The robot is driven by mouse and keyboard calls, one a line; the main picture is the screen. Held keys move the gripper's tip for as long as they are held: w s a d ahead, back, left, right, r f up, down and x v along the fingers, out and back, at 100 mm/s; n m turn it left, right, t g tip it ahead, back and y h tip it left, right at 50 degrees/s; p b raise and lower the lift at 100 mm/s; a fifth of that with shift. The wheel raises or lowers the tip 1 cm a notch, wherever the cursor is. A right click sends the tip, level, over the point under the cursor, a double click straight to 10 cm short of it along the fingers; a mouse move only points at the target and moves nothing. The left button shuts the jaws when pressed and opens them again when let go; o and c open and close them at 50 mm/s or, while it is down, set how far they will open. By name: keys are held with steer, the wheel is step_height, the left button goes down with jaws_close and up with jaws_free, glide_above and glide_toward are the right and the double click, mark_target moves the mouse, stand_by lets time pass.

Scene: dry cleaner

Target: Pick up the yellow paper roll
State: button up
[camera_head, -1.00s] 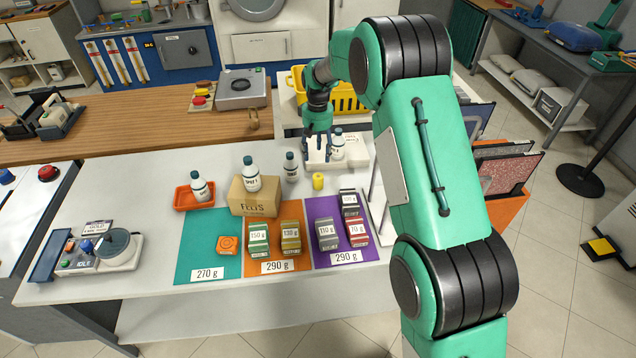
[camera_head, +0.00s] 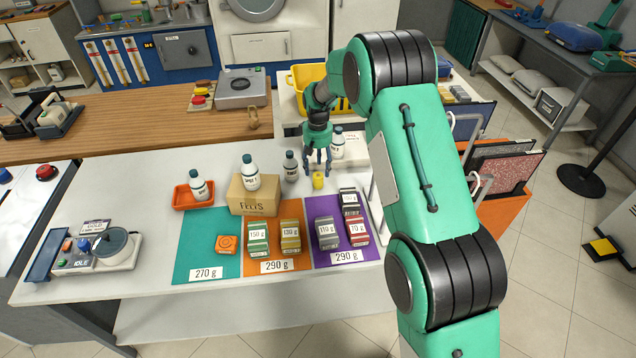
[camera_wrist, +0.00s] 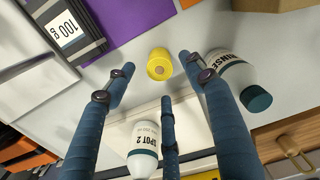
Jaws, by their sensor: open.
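The yellow paper roll (camera_head: 318,181) is a small upright cylinder on the white table, just behind the purple mat. In the wrist view the roll (camera_wrist: 159,64) shows ahead of my fingertips, its round top with a dark centre facing the camera. My gripper (camera_head: 318,166) hangs right above and slightly behind the roll, pointing down. In the wrist view my gripper (camera_wrist: 157,80) has its fingers spread wide, open and empty, with the roll lying near the gap between them. I cannot tell from these views whether any finger touches it.
A cardboard box (camera_head: 254,196) is left of the roll. Weight blocks (camera_head: 327,233) stand on the purple mat (camera_head: 340,258).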

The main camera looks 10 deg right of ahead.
mark_target(318, 175)
steer(key=shift+f, duration=0.3)
steer(key=shift+f, duration=0.1)
steer(key=shift+f+b, duration=0.85)
steer(key=shift+f, duration=1.65)
steer(key=c, duration=1.3)
